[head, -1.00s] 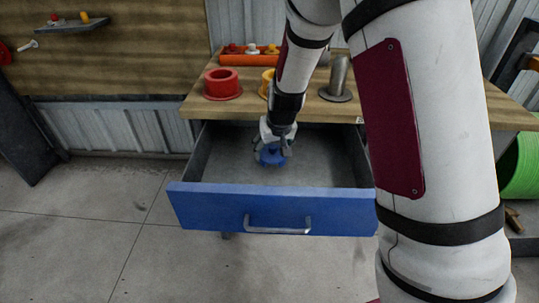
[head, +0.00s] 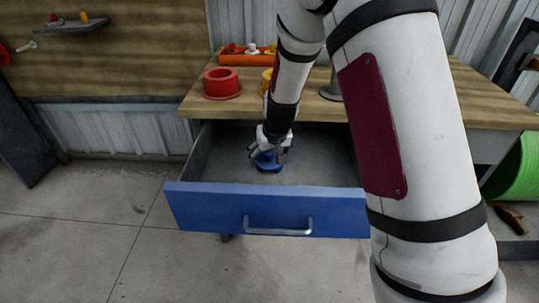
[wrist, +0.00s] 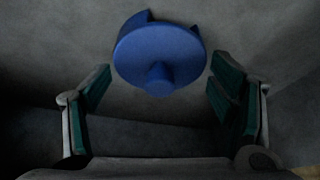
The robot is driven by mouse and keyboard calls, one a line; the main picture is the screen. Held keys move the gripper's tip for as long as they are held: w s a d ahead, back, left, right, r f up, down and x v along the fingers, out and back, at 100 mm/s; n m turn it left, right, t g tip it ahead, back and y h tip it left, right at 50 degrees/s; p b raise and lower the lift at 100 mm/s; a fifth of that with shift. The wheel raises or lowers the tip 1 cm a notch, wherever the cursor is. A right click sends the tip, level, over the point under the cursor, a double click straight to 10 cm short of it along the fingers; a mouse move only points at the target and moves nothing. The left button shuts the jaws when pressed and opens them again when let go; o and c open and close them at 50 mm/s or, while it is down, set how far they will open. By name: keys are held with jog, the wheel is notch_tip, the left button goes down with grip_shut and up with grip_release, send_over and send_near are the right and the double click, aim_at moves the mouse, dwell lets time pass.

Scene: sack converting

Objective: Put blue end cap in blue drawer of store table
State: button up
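The blue end cap (head: 267,161) is inside the open blue drawer (head: 200,204) of the store table (head: 300,104), towards its left half. In the wrist view the blue end cap (wrist: 160,52) shows as a round disc with a central stub. My gripper (head: 272,148) is down inside the drawer at the cap. In the wrist view the fingers of my gripper (wrist: 162,88) are spread wide on either side, with clear gaps between them and the cap. The gripper partly hides the cap in the head view.
A red flanged part (head: 222,84), a partly hidden yellow part (head: 267,80) and an orange tray (head: 247,58) stand on the tabletop. The drawer walls surround my gripper. The drawer floor right of it is clear. A green roll (head: 515,168) is at the right.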

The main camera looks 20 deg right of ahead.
jog(key=shift+r, duration=0.15)
jog(key=shift+s+r, duration=0.1)
jog(key=shift+r, duration=0.3)
jog(key=p+v, duration=0.4)
jog(key=v, duration=0.7)
jog(key=shift+r, duration=0.2)
jog(key=s+r+g+y, duration=0.1)
jog(key=s+r, duration=0.5)
jog(key=s, duration=0.4)
jog(key=s+r+g, duration=0.1)
jog(key=s+r, duration=0.5)
jog(key=s, duration=0.3)
jog(key=s+d+r+g, duration=0.1)
jog(key=s, duration=0.9)
jog(key=s+d+r+g+h, duration=0.1)
jog(key=s, duration=0.9)
jog(key=shift+s+d+r, duration=0.25)
jog(key=shift+s+d, duration=0.15)
